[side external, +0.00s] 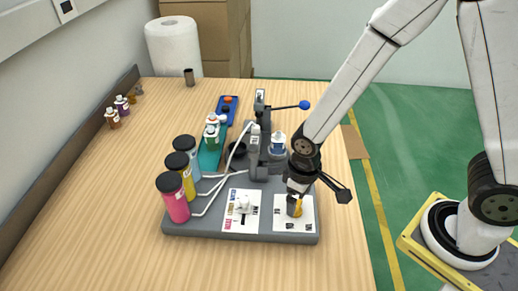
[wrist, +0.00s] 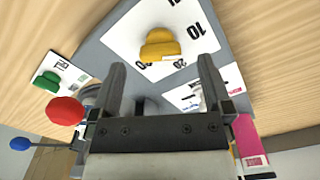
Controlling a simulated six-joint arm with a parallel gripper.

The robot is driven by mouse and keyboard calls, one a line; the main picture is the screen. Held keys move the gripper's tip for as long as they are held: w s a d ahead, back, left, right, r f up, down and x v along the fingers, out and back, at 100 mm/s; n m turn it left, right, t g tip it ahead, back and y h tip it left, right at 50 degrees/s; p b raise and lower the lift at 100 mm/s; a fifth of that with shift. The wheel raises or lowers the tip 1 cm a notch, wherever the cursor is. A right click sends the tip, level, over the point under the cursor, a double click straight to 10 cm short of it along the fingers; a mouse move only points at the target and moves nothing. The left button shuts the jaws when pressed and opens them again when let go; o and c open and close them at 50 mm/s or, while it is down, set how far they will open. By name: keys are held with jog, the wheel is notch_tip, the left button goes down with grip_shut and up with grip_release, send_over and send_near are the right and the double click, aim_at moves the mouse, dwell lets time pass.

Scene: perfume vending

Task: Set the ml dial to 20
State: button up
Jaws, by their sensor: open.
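The ml dial is a yellow knob (wrist: 160,45) on a white plate (wrist: 122,38) printed with numbers, among them 10 and 20. The 20 shows close beside the knob's near edge in the wrist view, but I cannot tell exactly where the knob points. In the side view the yellow dial (side external: 297,209) sits at the right front of the grey base, partly hidden by my gripper. My gripper (wrist: 160,68) is open and empty. Its two fingers straddle the line to the dial in the wrist view, with no clear contact.
A second white panel (side external: 241,222) with a white knob lies left of the dial. Pink, yellow and blue bottles with black caps line the base's left side; the pink bottle (side external: 173,197) is nearest. A blue-knobbed lever (side external: 304,104) sticks out behind my gripper.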

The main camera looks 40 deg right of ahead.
aim_at(298, 213)
jog(key=shift+f, duration=1.25)
jog(key=c, duration=1.3)
jog(key=shift+m, duration=0.3)
jog(key=m, duration=0.5)
jog(key=shift+a+m, duration=0.1)
jog(key=shift+m, duration=0.3)
jog(key=m, duration=0.5)
jog(key=shift+m, duration=0.3)
